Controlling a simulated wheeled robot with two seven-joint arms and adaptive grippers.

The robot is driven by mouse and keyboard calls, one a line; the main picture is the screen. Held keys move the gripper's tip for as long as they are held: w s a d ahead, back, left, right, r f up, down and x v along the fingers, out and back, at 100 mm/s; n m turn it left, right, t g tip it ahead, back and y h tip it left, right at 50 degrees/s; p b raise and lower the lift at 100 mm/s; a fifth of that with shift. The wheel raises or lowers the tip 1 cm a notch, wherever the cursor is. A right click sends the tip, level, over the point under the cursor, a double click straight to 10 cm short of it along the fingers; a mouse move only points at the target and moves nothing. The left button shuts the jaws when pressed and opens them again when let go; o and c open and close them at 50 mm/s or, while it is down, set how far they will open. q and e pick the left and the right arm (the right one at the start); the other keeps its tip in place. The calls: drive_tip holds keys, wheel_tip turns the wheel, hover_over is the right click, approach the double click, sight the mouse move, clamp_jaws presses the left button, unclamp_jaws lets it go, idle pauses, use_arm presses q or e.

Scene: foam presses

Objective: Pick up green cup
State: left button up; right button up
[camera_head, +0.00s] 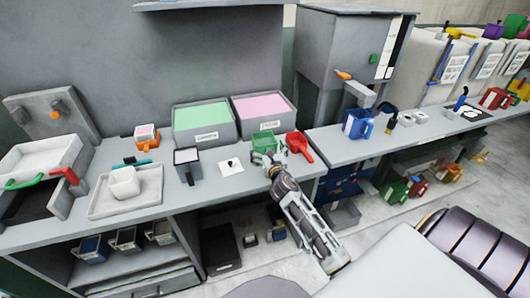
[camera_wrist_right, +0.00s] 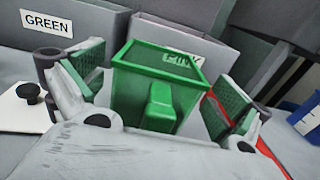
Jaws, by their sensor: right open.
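The green cup (camera_head: 264,140) stands on the grey bench in front of the pink-topped bin. In the right wrist view the green cup (camera_wrist_right: 160,85) is upright, with its handle facing me. My right gripper (camera_head: 275,164) reaches it from the front. In the wrist view my right gripper (camera_wrist_right: 160,92) is open, with one green-padded finger on each side of the cup and gaps visible between pads and cup. The cup's far side and base are hidden. My left gripper is not in view.
A red scoop-like cup (camera_head: 299,146) lies close to the right of the green cup. A white card with a black knob (camera_head: 230,166) is to its left. Bins labelled GREEN (camera_head: 205,122) and PINK (camera_head: 263,112) stand behind. A blue cup (camera_head: 357,124) is farther right.

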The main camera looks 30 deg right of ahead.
drive_tip(key=shift+w+d, duration=0.2)
drive_tip(key=shift+w, duration=0.45)
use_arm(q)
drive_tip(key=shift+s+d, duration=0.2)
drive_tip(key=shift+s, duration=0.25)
use_arm(e)
drive_tip(key=shift+w+d, duration=0.1)
drive_tip(key=shift+w, duration=0.2)
drive_tip(key=shift+c, duration=0.3)
drive_tip(key=c, duration=0.9)
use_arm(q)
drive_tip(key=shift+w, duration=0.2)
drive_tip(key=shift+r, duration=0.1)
use_arm(e)
drive_tip(key=shift+r, duration=0.2)
